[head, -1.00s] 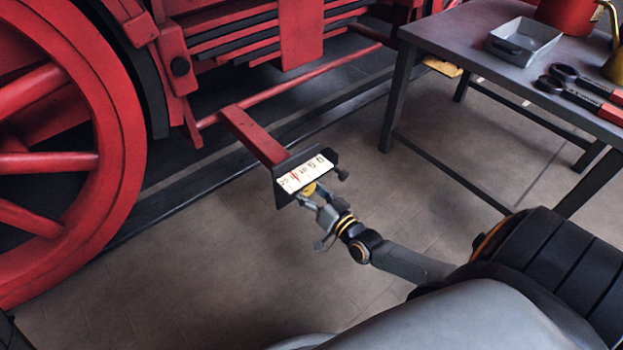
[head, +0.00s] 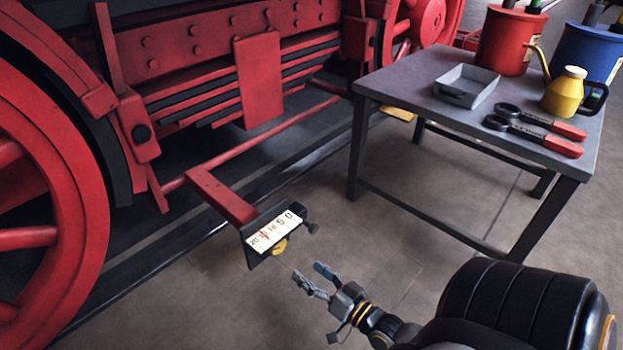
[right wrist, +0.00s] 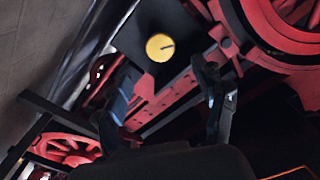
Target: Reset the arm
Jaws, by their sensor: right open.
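My right gripper (head: 308,272) is open and empty over the floor, just right of and below the gauge plate (head: 274,230), and apart from it. The plate has a white scale with numbers and a red mark on its left half. It sits at the end of a red bracket arm (head: 221,195) on the locomotive. A yellow knob (head: 280,247) shows at the plate's lower edge. In the right wrist view the yellow knob (right wrist: 160,47), with a dark slot, is on the dark plate ahead of my open fingers. My left gripper is not in view.
A red wheel (head: 70,190) stands at the left. The floor between is clear.

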